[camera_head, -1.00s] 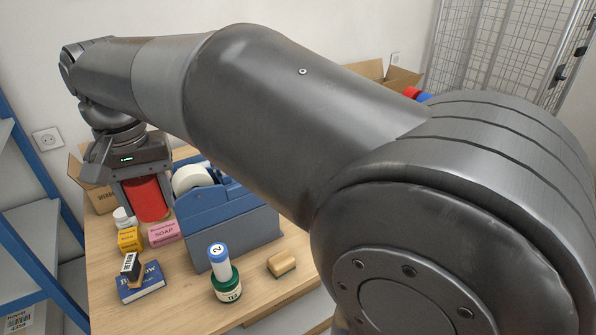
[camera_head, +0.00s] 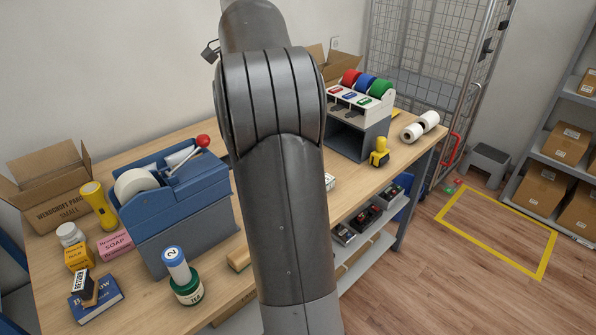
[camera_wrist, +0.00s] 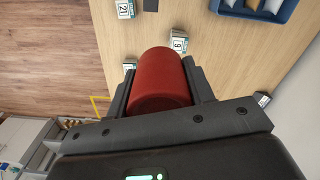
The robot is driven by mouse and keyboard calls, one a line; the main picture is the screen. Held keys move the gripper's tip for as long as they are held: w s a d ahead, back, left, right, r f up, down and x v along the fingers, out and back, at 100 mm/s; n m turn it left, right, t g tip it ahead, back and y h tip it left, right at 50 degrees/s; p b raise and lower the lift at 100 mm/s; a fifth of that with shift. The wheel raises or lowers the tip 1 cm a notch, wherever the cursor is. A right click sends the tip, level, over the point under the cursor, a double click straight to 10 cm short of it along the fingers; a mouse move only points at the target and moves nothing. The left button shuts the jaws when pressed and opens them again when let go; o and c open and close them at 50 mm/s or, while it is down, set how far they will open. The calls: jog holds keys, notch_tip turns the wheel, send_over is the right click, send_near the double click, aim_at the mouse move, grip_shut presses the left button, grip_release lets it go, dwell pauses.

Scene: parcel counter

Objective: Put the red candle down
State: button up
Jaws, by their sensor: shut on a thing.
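The red candle (camera_wrist: 162,84) is a plain red cylinder in the wrist view. My gripper (camera_wrist: 158,68) is shut on it, with one dark finger on each side. The wooden counter (camera_wrist: 218,62) lies beyond the candle; I cannot tell how high above it the candle is held. In the head view my own arm reaches away toward the back wall and hides the gripper and the candle.
In the wrist view, small boxes numbered 21 (camera_wrist: 124,9) and 9 (camera_wrist: 179,44) stand near the candle, and a blue tray (camera_wrist: 252,13) lies top right. The head view shows a blue tape dispenser (camera_head: 180,205) and a three-colour roll holder (camera_head: 358,110).

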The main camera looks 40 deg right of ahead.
jog(key=s+d+f+m, duration=0.1)
jog(key=s+d+m, duration=0.25)
jog(key=d, duration=0.75)
jog(key=s+d+f+m, duration=0.2)
jog(key=s+d, duration=0.3)
jog(key=d, duration=0.7)
notch_tip(320, 180, down, 17)
jog(key=w+a+f, duration=0.1)
jog(key=w+f, duration=0.1)
jog(key=w, duration=0.1)
jog(key=w+a+f, duration=0.2)
jog(key=w, duration=0.2)
jog(key=w+a+f, duration=0.1)
jog(key=w+f, duration=0.2)
jog(key=shift+w+a, duration=0.3)
jog(key=shift+w, duration=0.05)
jog(key=shift+f, duration=1.95)
jog(key=shift+f, duration=0.15)
jog(key=o, duration=1.1)
jog(key=shift+c, duration=0.2)
